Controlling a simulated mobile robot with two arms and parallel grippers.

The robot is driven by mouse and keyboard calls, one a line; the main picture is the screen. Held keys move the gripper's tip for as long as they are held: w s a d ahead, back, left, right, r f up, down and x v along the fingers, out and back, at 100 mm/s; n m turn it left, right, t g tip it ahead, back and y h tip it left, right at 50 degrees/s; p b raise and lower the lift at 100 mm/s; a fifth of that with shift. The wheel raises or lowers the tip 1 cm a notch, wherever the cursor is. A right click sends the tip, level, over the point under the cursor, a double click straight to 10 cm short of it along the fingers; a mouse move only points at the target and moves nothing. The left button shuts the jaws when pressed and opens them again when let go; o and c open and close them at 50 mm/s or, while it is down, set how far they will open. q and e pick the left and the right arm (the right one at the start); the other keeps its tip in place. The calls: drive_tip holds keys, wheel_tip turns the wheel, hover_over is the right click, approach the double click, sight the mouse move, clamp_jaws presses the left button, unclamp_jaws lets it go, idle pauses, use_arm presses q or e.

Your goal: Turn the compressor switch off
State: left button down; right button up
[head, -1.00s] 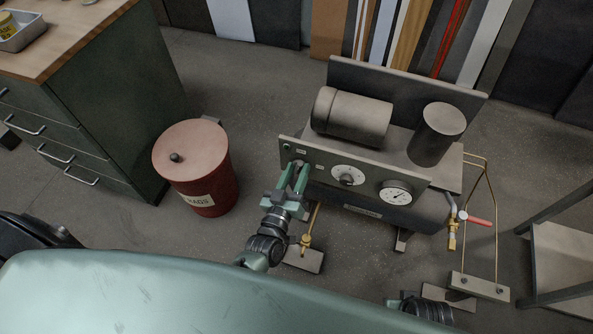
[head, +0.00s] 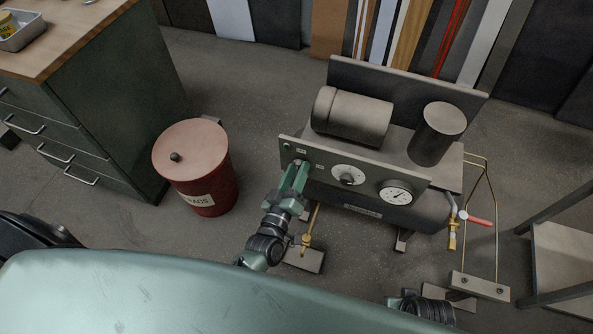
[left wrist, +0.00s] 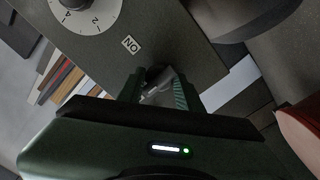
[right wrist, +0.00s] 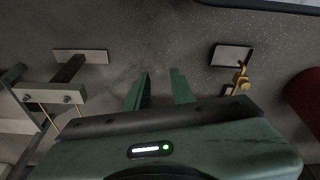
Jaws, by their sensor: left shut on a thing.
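The compressor (head: 372,209) stands on the floor, its grey front panel (head: 318,156) facing me. The compressor switch, a metal lever (left wrist: 156,89), is at the panel's left end. My left gripper (head: 298,168) is at that end, its fingers shut on the lever; they hide most of it in the head view. In the left wrist view, an "ON" label (left wrist: 131,45) is on the panel beside the lever. My right gripper (right wrist: 160,78) is open and empty, pointing at bare floor. Its fingers are out of the head view.
A round dial (head: 348,175) and a gauge (head: 397,193) are on the panel, right of the switch. A red rag bin (head: 207,180) stands left of the compressor. A brass valve with a red handle (head: 481,221) is at its right. Bare floor lies between bin and compressor.

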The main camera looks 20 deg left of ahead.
use_arm(q)
drive_tip(key=shift+s+d+f, duration=0.15)
drive_tip(key=shift+f, duration=0.05)
drive_tip(key=c, duration=1.1)
unclamp_jaws()
drive_tip(key=shift+o, duration=0.7)
drive_tip(key=shift+r, duration=0.1)
use_arm(e)
drive_tip(key=shift+s+f, duration=0.15)
use_arm(q)
drive_tip(key=s+p, duration=0.1)
drive_tip(key=s, duration=0.6)
drive_tip(key=shift+s, duration=0.35)
use_arm(e)
drive_tip(key=f, duration=0.1)
drive_tip(key=s+f, duration=0.1)
drive_tip(key=f, duration=0.1)
drive_tip(key=shift+d, duration=0.1)
use_arm(q)
drive_tip(key=shift+a, duration=0.2)
